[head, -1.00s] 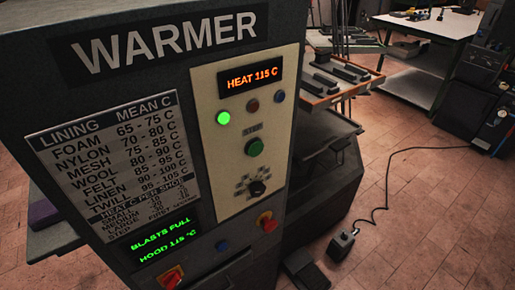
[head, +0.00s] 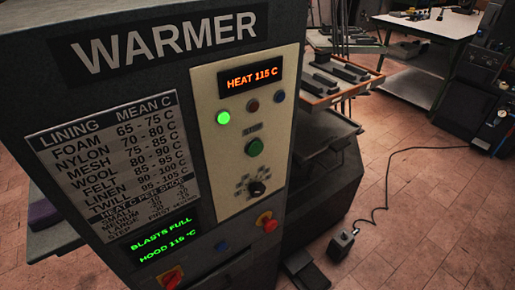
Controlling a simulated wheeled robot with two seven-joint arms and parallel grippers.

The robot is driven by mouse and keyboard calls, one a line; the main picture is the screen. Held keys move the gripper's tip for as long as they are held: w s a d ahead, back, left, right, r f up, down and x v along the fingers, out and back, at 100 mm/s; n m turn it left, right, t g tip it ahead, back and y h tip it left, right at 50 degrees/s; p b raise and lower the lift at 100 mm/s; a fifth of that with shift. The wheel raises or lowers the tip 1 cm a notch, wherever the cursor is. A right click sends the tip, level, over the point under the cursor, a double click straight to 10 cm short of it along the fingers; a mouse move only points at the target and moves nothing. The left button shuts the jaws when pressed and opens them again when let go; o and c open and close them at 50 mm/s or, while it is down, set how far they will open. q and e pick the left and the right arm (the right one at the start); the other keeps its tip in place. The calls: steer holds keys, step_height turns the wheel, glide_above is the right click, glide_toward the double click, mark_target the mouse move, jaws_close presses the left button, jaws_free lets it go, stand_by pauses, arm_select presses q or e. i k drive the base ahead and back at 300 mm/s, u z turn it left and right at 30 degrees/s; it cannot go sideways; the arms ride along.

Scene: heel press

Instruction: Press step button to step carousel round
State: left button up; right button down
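The warmer (head: 240,60) is a dark grey cabinet filling the left and middle of the head view. On its cream panel (head: 215,120) the green step button (head: 254,147) sits under a small label. A lit green lamp (head: 223,118) is above and left of it, and a black knob (head: 257,188) with a dial is below it. The orange display (head: 252,79) reads HEAT 115 C. The green display (head: 164,240) reads BLASTS FULL, HOOD 115 °C. The carousel cannot be made out for certain. Neither of my grippers is in view.
A red-on-yellow stop knob (head: 264,219) and a red switch (head: 172,278) sit low on the cabinet. Behind stand a rack with trays (head: 335,80) and a white table (head: 425,27). A corded foot pedal (head: 341,244) lies on the tiled floor, which is open at right.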

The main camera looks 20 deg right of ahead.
mark_target(255, 149)
steer(key=z, duration=3.1)
steer(key=k, duration=1.3)
steer(key=u, duration=1.9)
steer(key=i, duration=0.5)
steer(key=u, duration=0.1)
